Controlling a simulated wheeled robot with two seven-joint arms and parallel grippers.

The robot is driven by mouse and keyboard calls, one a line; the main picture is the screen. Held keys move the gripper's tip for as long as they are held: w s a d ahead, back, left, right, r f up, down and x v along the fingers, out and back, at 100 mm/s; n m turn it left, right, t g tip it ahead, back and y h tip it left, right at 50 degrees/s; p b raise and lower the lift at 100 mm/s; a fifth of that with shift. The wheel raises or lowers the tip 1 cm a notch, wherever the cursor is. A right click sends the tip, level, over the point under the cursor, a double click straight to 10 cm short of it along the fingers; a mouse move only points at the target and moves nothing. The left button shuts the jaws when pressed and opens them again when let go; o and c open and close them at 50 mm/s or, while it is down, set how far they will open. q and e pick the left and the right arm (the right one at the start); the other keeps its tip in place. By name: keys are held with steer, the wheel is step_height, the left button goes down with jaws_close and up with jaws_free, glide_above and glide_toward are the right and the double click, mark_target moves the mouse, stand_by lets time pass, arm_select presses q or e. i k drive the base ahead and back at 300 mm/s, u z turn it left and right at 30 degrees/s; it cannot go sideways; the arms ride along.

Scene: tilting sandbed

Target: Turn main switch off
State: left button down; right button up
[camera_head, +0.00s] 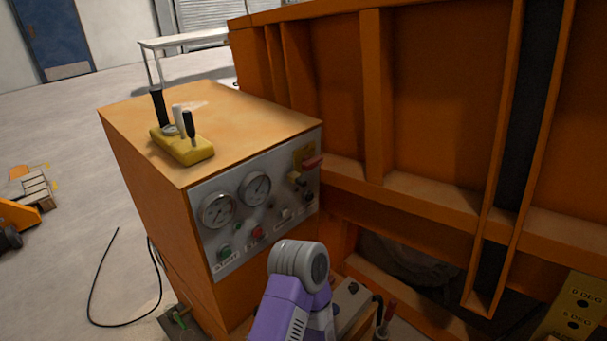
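The orange control cabinet (150,150) stands left of centre with a grey control panel (235,225) on its front face. At the panel's upper right is a red handle (313,162) over a yellow plate (303,152), which looks like the main switch. The handle sticks out roughly sideways, and any position marking is too small to read. One of my arms, purple and grey, rises from the bottom edge below the panel. I cannot tell which arm it is. Neither gripper's fingers show, and nothing visibly touches the red handle.
The panel carries two round gauges (217,210), a green button (225,252), a red button (257,234) and small knobs. A yellow lever block (182,146) sits on the cabinet top. The large orange sandbed frame (420,100) borders the right. A black cable (90,295) lies on the floor.

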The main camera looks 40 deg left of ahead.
mark_target(309, 163)
steer(key=u, duration=1.55)
steer(key=k, duration=0.45)
steer(key=z, duration=0.45)
steer(key=i, duration=0.5)
steer(key=u, duration=0.65)
